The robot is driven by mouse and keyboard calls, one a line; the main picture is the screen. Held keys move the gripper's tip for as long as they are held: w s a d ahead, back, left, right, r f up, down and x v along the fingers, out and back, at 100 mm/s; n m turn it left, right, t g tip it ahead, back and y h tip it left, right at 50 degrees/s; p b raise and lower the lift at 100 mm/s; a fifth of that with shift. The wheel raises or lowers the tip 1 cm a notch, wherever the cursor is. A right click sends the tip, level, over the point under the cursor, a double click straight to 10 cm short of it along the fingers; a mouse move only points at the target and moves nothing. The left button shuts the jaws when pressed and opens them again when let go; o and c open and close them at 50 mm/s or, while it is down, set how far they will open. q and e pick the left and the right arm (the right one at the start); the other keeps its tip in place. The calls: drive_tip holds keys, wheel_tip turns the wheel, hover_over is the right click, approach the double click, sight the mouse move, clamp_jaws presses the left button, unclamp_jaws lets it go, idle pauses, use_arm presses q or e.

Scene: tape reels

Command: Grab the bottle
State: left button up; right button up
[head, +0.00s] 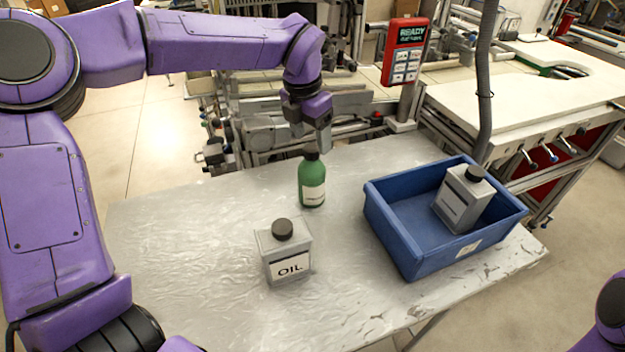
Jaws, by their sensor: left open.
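A green bottle (312,188) with a dark cap and a white label stands upright on the grey metal table (180,250), near its far edge. My left gripper (311,142) points down from above, at the bottle's cap. Its fingers are apart, and the lower finger overlaps the top of the cap in the picture. I cannot tell whether they touch. The bottle's body is clear of the fingers. My right gripper does not show; only a purple part of my right arm is at the lower right edge.
A grey OIL can (287,255) with a black cap stands in front of the bottle. A blue crate (398,243) on the right holds another grey can (463,200), tilted. The left part of the table is clear. Machinery stands behind the table.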

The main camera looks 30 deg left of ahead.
sight(312, 148)
use_arm(q)
drive_tip(key=f, duration=0.3)
drive_tip(key=w+f+p, duration=0.1)
drive_tip(key=f, duration=0.1)
drive_tip(key=shift+s+r, duration=0.15)
clamp_jaws()
